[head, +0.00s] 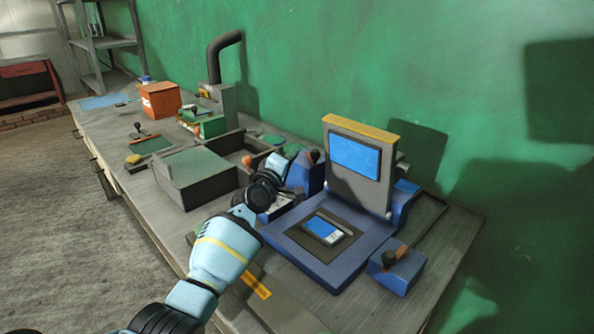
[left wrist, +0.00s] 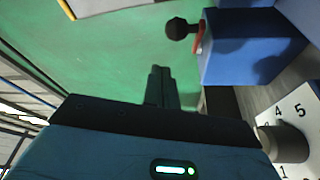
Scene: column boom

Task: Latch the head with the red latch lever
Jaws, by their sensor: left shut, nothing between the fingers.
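The head (head: 357,165), a grey panel with a yellow top edge and a blue face, stands raised at the back of the blue base (head: 315,268). A device with a blue screen (head: 326,229) lies on the base below it. A red lever with a black knob (left wrist: 182,28) sits on a blue block (left wrist: 248,45) in the left wrist view. That block seems to be the one left of the base in the head view (head: 308,176). My left gripper (head: 281,160) is beside this block. Its fingers (left wrist: 160,85) are shut and empty, apart from the lever. My right gripper is out of view.
Another lever with a dark knob (head: 395,256) is on a blue block (head: 398,275) at the base's right front. A numbered white dial plate (left wrist: 293,125) is near my left gripper. A grey box (head: 195,177) and orange box (head: 160,99) stand farther left on the bench.

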